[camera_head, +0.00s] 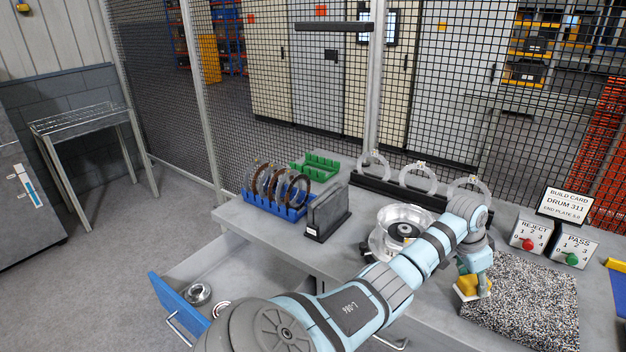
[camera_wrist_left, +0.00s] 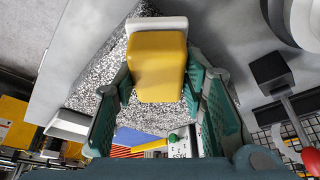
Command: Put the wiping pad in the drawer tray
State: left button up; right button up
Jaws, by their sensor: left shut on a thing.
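The wiping pad (camera_head: 467,286) is a yellow block with a white base, at the left edge of the speckled mat. It also fills the middle of the left wrist view (camera_wrist_left: 158,66), between the green fingers. My left gripper (camera_head: 478,276) is shut on its yellow part; in the wrist view the fingers (camera_wrist_left: 158,95) lie on both sides. I cannot tell whether the pad touches the surface. The drawer tray (camera_head: 237,275) is pulled open at the lower left, with a blue front (camera_head: 178,308). My left arm hides part of it. My right gripper is not in view.
The drawer holds a metal ring part (camera_head: 198,293) and another ring near my arm. On the bench stand a blue rack (camera_head: 275,208) of rings, a dark upright holder (camera_head: 327,212), a metal drum (camera_head: 383,246) and REJECT (camera_head: 527,236) and PASS (camera_head: 573,250) boxes. The speckled mat (camera_head: 530,300) is bare.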

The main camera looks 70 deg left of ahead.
aim_at(260, 280)
jog(key=u, duration=0.1)
jog(key=k, duration=0.15)
jog(key=u, duration=3.85)
